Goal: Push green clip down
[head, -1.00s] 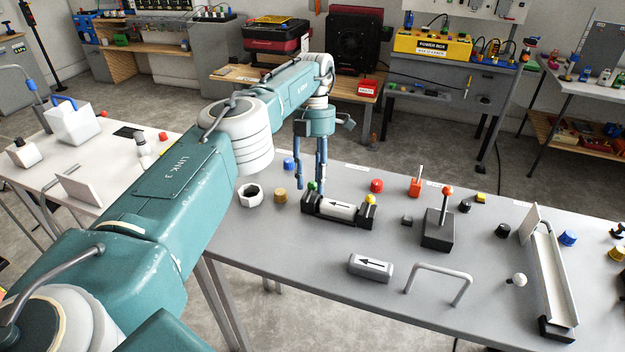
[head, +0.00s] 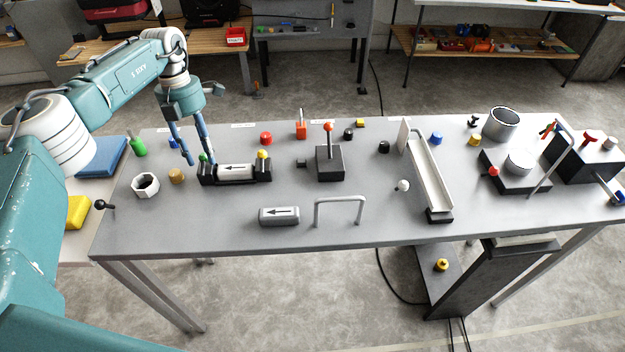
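The green clip (head: 203,157) is a small green knob at the left end of a black holder (head: 208,178) on the grey table. A white cylinder (head: 236,171) with a black arrow pointing left lies in the holder. A yellow knob (head: 263,154) sits at its right end. My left gripper (head: 199,158) points down at the holder's left end with its two blue fingers apart. Its tips are close to the green clip; I cannot tell whether they touch it. Nothing shows held between them. My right gripper is out of view.
A grey arrow block (head: 279,215) and a metal arch handle (head: 339,199) are in front of the holder. A black box with a red-tipped lever (head: 329,163) stands to its right. A white hex nut (head: 145,185) and a tan cylinder (head: 176,176) lie to its left.

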